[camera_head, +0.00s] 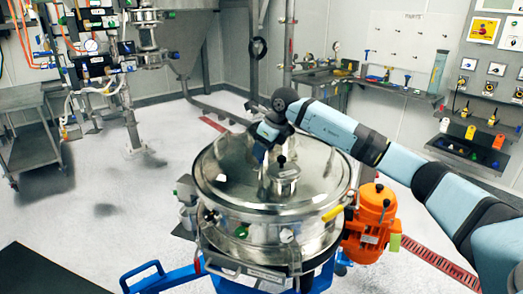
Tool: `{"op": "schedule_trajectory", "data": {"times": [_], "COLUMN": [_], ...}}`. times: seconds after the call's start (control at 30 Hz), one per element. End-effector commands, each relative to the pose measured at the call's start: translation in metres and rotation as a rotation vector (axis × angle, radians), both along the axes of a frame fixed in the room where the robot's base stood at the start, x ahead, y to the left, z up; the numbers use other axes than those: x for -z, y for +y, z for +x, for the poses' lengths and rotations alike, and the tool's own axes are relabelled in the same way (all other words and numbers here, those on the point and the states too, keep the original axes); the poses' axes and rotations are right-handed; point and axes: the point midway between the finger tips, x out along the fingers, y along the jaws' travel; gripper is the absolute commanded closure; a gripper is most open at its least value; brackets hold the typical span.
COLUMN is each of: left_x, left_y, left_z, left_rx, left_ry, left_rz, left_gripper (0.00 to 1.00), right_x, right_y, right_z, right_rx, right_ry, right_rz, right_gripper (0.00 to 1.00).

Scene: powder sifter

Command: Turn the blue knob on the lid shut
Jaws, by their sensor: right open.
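The round steel sifter (240,222) stands in the middle of the head view, with a shiny lid (225,165) on top. A small steel cap (286,180) with a black top stands near the lid's centre. I cannot make out a blue knob; my right wrist and gripper cover part of the lid there. My right arm reaches in from the right, and my right gripper (263,155) points down just left of the black top. It is open; I cannot tell whether it touches anything. My left gripper is not in view.
An orange motor (370,222) is fixed to the sifter's right side, below my right arm. A blue handle frame (165,275) extends at lower left. A grey cart (32,135) stands far left. The floor (130,205) left of the sifter is clear.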

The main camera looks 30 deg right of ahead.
Motion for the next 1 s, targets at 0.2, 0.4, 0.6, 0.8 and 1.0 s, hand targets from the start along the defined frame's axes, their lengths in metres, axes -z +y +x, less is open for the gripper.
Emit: {"op": "schedule_trajectory", "data": {"times": [0.2, 0.4, 0.6, 0.8, 1.0], "left_x": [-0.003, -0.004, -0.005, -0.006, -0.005], "left_y": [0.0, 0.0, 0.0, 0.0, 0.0], "left_z": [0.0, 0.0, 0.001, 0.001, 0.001], "left_rx": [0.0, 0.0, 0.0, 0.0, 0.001], "left_ry": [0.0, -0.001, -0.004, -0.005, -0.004], "left_rz": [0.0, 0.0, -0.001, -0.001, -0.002], "left_gripper": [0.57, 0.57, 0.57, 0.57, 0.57], "right_x": [0.017, 0.02, 0.02, 0.019, 0.02], "right_y": [0.003, 0.004, 0.004, 0.004, 0.003], "right_z": [0.007, 0.008, 0.008, 0.008, 0.008], "right_rx": [0.001, 0.0, 0.0, 0.0, -0.019], "right_ry": [0.0, -0.002, -0.002, -0.002, -0.002], "right_rz": [0.0, 0.001, 0.001, 0.001, 0.0], "right_gripper": [0.47, 0.47, 0.68, 0.96, 0.95]}}
